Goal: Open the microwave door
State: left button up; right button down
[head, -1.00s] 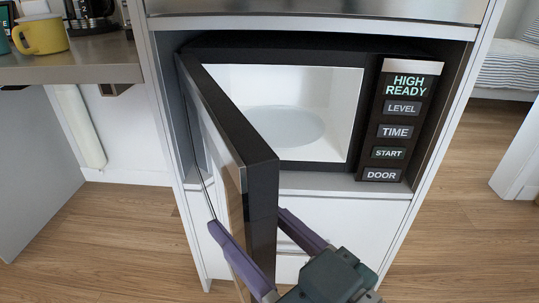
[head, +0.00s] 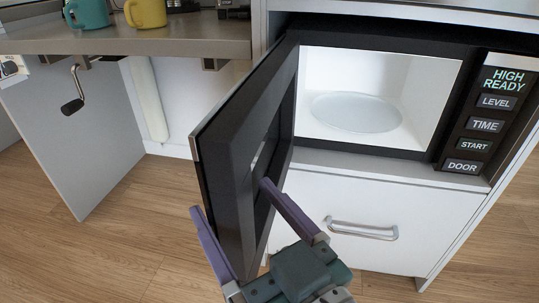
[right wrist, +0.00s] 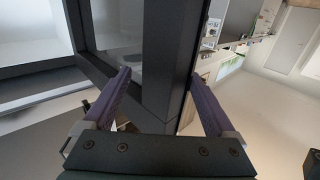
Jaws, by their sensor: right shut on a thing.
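The microwave (head: 380,45) sits in a cabinet niche, its lit white interior and round plate (head: 356,112) in plain view. Its black door (head: 243,130) stands wide open, swung out to the left on its left side. My right gripper (head: 240,220) has its purple fingers on either side of the door's free edge, near its lower end, and is shut on it. In the right wrist view the door's dark frame (right wrist: 170,60) runs between the two fingers. My left gripper is not in view.
A counter (head: 150,38) at left holds a teal mug (head: 90,12) and a yellow mug (head: 146,12). A crank (head: 73,95) hangs on the panel below it. A drawer with a metal handle (head: 362,230) is under the microwave. The wooden floor at left is clear.

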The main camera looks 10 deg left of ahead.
jog(key=shift+w+d+f, duration=0.15)
jog(key=shift+w+d, duration=0.05)
jog(key=shift+c, duration=1.4)
grip_release()
jog(key=shift+w, duration=0.2)
jog(key=shift+w+a+r, duration=0.1)
jog(key=shift+w+r, duration=0.1)
jog(key=shift+c, duration=0.7)
jog(key=shift+s+r, duration=0.1)
jog(key=shift+s, duration=0.1)
jog(key=p+v, duration=0.1)
jog(key=v, duration=0.1)
jog(key=shift+d+r, duration=0.15)
jog(key=shift+d, duration=0.2)
pick_arm(q)
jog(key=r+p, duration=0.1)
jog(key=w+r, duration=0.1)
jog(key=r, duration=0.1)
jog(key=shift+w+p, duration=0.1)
jog(key=shift+p, duration=0.25)
pick_arm(e)
jog(key=v, duration=0.7)
jog(key=shift+s+a+f, duration=0.1)
jog(key=shift+s+f, duration=0.25)
jog(key=shift+s, duration=0.05)
